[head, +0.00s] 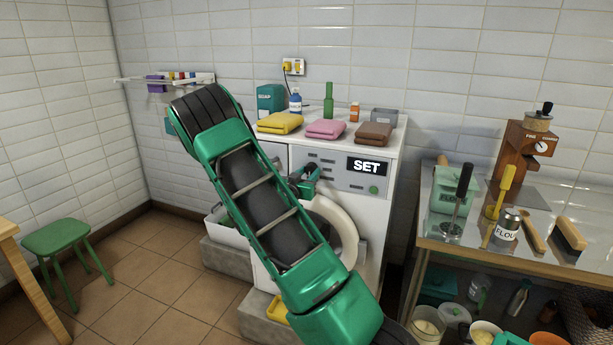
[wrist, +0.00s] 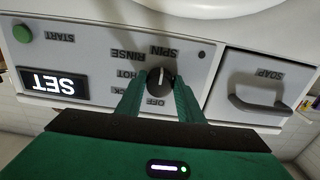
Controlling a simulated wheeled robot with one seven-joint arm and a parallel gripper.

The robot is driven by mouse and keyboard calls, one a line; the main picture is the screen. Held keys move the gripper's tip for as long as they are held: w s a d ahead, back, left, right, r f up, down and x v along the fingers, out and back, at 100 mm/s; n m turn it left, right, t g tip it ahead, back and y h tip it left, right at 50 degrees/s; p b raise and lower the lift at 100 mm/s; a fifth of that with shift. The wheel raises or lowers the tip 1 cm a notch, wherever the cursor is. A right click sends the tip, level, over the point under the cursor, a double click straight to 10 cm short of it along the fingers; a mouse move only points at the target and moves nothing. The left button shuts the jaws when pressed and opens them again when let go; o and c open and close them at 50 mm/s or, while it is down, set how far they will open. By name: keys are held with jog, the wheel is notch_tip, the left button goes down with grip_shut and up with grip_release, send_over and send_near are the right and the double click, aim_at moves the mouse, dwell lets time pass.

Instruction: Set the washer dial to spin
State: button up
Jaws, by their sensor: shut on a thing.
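The washer (head: 372,212) is a white front-loader against the tiled wall, with its round door partly hidden behind my arm. In the wrist view, its control panel (wrist: 108,62) appears upside down. The dark round dial (wrist: 160,77) has a pale pointer mark that appears to face the SPIN label (wrist: 163,50). RINSE, HOT, OFF and a partly covered label are around it. My green gripper (wrist: 159,86) is shut on the dial, one finger on each side. In the head view, my gripper (head: 304,180) is at the panel and the dial is hidden. The display (head: 368,166) reads SET.
The soap drawer (wrist: 262,88) with its handle is beside the dial, and the green START button (wrist: 22,34) is at the panel's far end. Folded towels (head: 326,129) and bottles stand on the washer. A cluttered bench (head: 455,240) is at right.

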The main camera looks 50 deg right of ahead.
jog(key=shift+w+a+f, duration=0.1)
jog(key=shift+w+a, duration=0.15)
jog(key=shift+w, duration=0.05)
jog(key=o, duration=1)
jog(key=shift+s+d, duration=0.1)
jog(key=shift+s, duration=0.05)
jog(key=v, duration=1)
jog(key=shift+a, duration=0.35)
jog(key=shift+f, duration=0.1)
